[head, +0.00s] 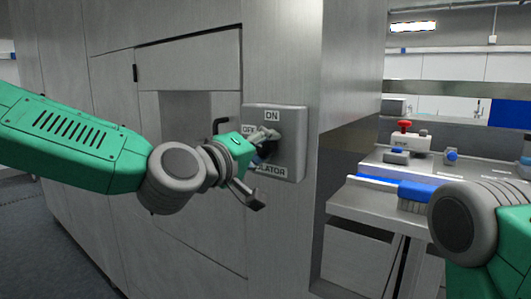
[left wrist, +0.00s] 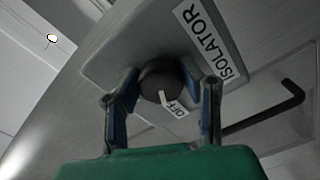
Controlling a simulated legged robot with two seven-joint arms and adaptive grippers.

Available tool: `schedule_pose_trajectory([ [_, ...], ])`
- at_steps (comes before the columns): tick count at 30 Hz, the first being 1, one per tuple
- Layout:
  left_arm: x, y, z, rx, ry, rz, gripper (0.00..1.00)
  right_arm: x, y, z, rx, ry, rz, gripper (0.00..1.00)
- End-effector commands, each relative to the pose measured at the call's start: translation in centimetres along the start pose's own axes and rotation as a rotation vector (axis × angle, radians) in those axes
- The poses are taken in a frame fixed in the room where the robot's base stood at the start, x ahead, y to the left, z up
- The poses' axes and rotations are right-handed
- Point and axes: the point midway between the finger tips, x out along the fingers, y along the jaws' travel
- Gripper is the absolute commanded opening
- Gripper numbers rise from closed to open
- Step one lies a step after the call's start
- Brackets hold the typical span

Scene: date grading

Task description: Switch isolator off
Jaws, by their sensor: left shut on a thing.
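The isolator is a grey box (head: 292,118) on the metal cabinet front. Its labels read ON at the top, OFF at the left and ISOLATOR at the bottom. My left gripper (head: 262,160) is at the box, its fingers around the dark rotary knob (head: 271,146). In the left wrist view, the knob (left wrist: 160,77) sits between the two fingertips (left wrist: 163,92) of the left gripper, which is shut on it. A white mark on the knob runs toward the OFF label (left wrist: 177,108). The fingers hide part of the knob and labels in the head view.
A black bent handle (head: 218,125) sticks out left of the box; it also shows in the left wrist view (left wrist: 275,108). At the right, a metal bench (head: 390,203) carries a blue brush (head: 413,196) and a red-topped device (head: 404,138). My right arm covers the lower right.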

Motion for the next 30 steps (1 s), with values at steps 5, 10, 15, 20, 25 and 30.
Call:
schedule_pose_trajectory([
  [5, 0.01, -0.27, -0.19, -0.086, 0.005, -0.003, 0.05, 0.42, 0.00, 0.02, 0.000, 0.000, 0.000, 0.44],
  [10, 0.02, -0.26, -0.16, -0.131, 0.004, -0.004, 0.05, 0.57, -0.01, 0.03, 0.000, 0.000, 0.000, 0.44],
  [15, 0.03, -0.24, -0.14, -0.149, 0.003, -0.004, 0.05, 0.61, 0.00, 0.03, 0.000, 0.000, 0.000, 0.44],
  [20, 0.03, -0.24, -0.14, -0.151, 0.003, -0.004, 0.05, 0.61, -0.01, 0.03, 0.000, 0.000, 0.000, 0.44],
  [25, 0.03, -0.27, -0.13, -0.151, 0.003, -0.005, 0.05, 0.61, -0.01, 0.03, 0.000, 0.000, 0.000, 0.44],
  [30, 0.01, -0.21, -0.09, -0.150, 0.002, -0.004, 0.55, 0.61, -0.01, 0.03, 0.000, 0.000, 0.000, 0.44],
])
